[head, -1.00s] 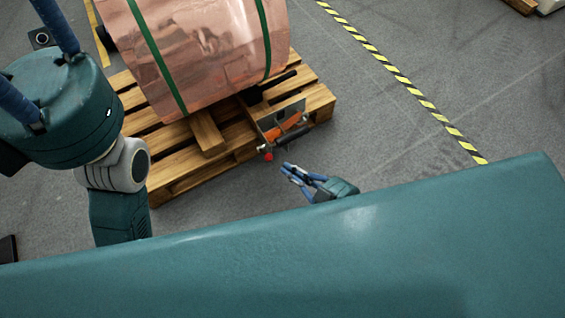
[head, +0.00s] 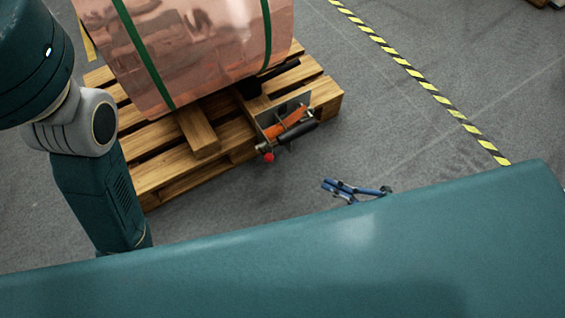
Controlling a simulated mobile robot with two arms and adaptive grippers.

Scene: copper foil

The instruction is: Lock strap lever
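The strap lever (head: 290,124) is an orange arm with a dark grip beside it, on a metal plate at the pallet's near right corner. A red knob (head: 268,157) sits at its lower left end. My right gripper (head: 326,188) shows blue fingers just beyond my teal body, below and to the right of the lever. It is apart from the lever and holds nothing visible. The fingers are small and partly hidden, so their opening is unclear. My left gripper is out of view; only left arm links show at the left.
A large copper foil roll (head: 208,50) with green straps (head: 146,58) lies on a wooden pallet (head: 170,172). A yellow-black floor line (head: 425,86) runs on the right. The grey floor between pallet and line is clear.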

